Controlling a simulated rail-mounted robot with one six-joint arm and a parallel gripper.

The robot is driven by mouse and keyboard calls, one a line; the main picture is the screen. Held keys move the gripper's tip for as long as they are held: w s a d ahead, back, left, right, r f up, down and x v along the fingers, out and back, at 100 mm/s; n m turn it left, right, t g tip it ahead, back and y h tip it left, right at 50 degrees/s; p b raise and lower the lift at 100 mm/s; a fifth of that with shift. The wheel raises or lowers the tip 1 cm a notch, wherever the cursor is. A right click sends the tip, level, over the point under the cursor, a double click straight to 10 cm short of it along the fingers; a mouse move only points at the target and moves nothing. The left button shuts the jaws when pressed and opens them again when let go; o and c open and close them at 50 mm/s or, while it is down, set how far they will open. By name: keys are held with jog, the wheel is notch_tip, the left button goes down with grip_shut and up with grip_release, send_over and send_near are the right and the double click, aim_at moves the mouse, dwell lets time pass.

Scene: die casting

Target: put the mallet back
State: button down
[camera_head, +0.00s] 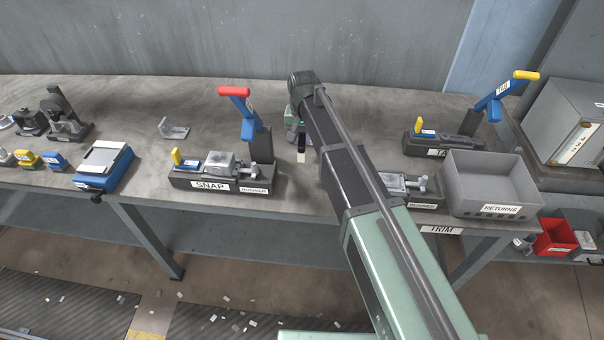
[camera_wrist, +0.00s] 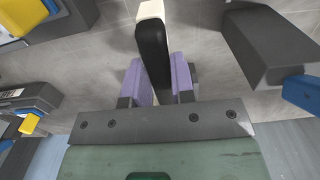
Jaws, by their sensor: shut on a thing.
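My gripper (camera_wrist: 157,82) is shut on the mallet (camera_wrist: 151,42), its lilac pads on both sides of the black part. A white end of the mallet sticks out beyond the pads in the wrist view. In the head view my gripper (camera_head: 299,122) is above the bench, right of the SNAP station, and the mallet's pale end (camera_head: 301,157) hangs below it. I cannot tell whether the mallet touches the bench. The rest of the mallet is hidden, and no holder for it can be made out.
The SNAP fixture (camera_head: 222,172) with its red-topped blue lever (camera_head: 238,105) stands left of my gripper. To the right are a yellow-topped blue lever (camera_head: 505,92) and the grey RETURNS bin (camera_head: 490,187). My arm hides part of the bench (camera_head: 300,205) and the TRIM area.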

aim_at(303, 137)
notch_tip(303, 137, down, 9)
jog(key=b, duration=0.6)
jog(key=shift+r, duration=0.4)
jog(key=shift+f, duration=0.25)
jog(key=c, duration=1)
grip_release()
jog(key=shift+r, duration=0.1)
jog(key=shift+o, duration=0.2)
notch_tip(303, 137, up, 13)
jog(key=p, duration=1.2)
jog(key=shift+f, duration=0.3)
